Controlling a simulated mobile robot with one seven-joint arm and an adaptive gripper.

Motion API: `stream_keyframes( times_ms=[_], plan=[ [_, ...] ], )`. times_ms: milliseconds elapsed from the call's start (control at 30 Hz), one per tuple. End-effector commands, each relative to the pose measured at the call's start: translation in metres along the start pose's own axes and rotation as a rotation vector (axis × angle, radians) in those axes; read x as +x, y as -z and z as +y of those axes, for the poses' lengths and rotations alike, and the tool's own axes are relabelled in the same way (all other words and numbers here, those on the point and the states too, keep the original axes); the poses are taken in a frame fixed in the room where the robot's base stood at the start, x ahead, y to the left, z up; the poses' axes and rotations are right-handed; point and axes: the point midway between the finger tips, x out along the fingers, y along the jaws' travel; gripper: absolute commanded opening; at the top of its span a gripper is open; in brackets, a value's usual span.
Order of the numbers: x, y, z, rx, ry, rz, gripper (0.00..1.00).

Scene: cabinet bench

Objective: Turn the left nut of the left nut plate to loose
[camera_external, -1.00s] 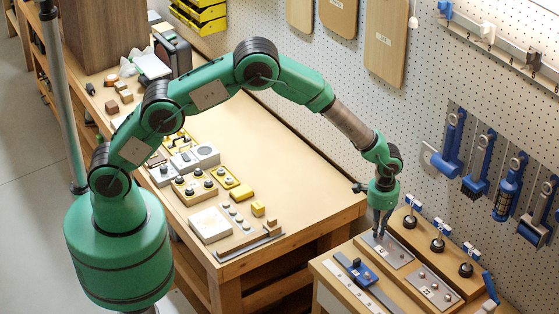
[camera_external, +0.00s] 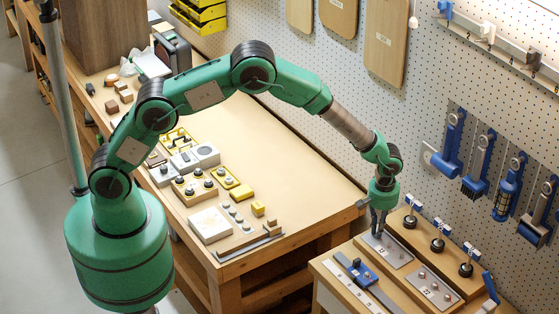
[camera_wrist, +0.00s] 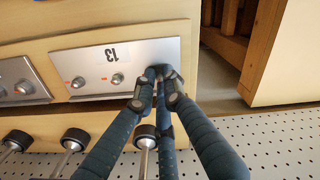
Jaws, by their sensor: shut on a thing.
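The left nut plate (camera_external: 400,256) is a silver plate on the wooden bench block. In the wrist view the same plate (camera_wrist: 90,62) shows upside down with the label 13 and two bare nuts, a middle one (camera_wrist: 117,79) and an outer one (camera_wrist: 78,82). My gripper (camera_external: 377,231) points down at the plate's left end. In the wrist view my gripper's fingertips (camera_wrist: 158,73) are drawn together at that end. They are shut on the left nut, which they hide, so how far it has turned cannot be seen.
The right nut plate (camera_external: 433,289) lies to the right. Black knobs on stems (camera_external: 438,244) stand along the back, near the pegboard (camera_wrist: 270,130). A blue clamp-like part (camera_external: 362,273) sits in front. A gap separates this bench from the long workbench (camera_external: 290,150).

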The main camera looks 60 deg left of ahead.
Motion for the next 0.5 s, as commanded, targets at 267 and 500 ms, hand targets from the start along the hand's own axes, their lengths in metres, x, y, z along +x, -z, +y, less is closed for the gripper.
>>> stream_keyframes(
  times_ms=[267, 500],
  plan=[
    [0.0001, -0.0008, 0.0003, -0.115, 0.0, -0.001, 0.0],
    [0.0001, -0.0009, 0.0004, -0.139, 0.0, -0.001, 0.0]
  ],
)
